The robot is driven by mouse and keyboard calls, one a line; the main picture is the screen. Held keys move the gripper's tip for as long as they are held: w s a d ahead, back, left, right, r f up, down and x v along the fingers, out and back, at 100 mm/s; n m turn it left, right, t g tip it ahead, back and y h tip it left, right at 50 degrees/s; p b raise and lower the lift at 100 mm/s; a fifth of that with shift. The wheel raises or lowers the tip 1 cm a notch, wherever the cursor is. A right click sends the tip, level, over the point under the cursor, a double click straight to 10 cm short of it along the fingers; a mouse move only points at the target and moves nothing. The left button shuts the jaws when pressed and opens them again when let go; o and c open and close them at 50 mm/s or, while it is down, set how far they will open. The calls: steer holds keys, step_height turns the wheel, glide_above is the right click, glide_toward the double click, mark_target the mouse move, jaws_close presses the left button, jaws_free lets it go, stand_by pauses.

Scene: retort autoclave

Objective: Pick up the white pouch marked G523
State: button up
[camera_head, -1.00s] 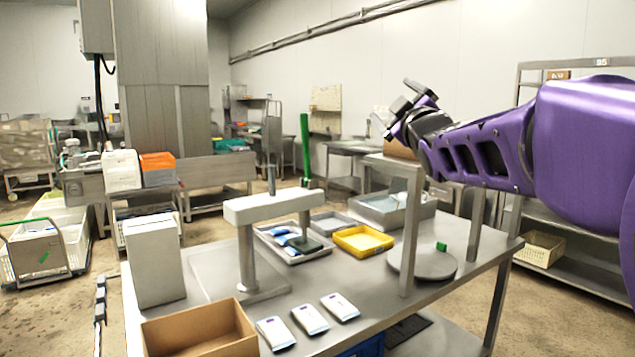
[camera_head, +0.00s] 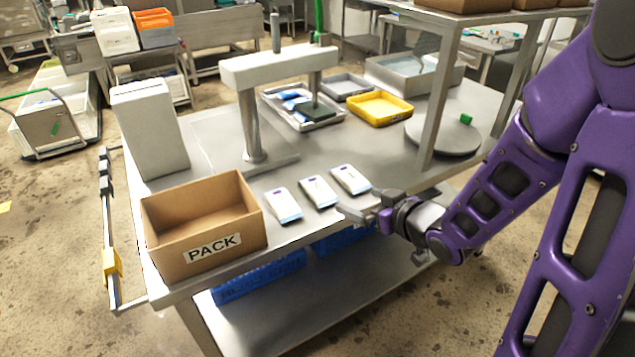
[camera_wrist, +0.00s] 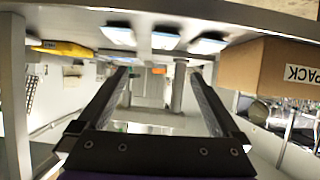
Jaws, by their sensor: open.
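Three white pouches with dark print lie in a row on the steel table, a left one (camera_head: 283,205), a middle one (camera_head: 319,191) and a right one (camera_head: 350,179). Their markings are too small to read, so I cannot tell which is G523. My gripper (camera_head: 365,207) is open and empty at the table's front edge, just to the lower right of the right pouch and apart from it. In the wrist view, the spread fingers (camera_wrist: 158,78) have nothing between them, and the pouches show along the top, including a middle one (camera_wrist: 165,41).
An open cardboard box marked PACK (camera_head: 205,225) stands left of the pouches. Behind them are a press-like stand (camera_head: 250,120), a grey tray (camera_head: 318,122), a yellow tray (camera_head: 380,106) and a round plate (camera_head: 442,138). A shelf post (camera_head: 438,100) rises at right.

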steer(key=b, duration=0.2)
glide_toward(321, 189)
steer(key=x, duration=0.9)
steer(key=shift+w+a+f, duration=0.2)
steer(key=shift+w+a, duration=0.05)
steer(key=shift+w, duration=0.05)
steer(key=c, duration=1.4)
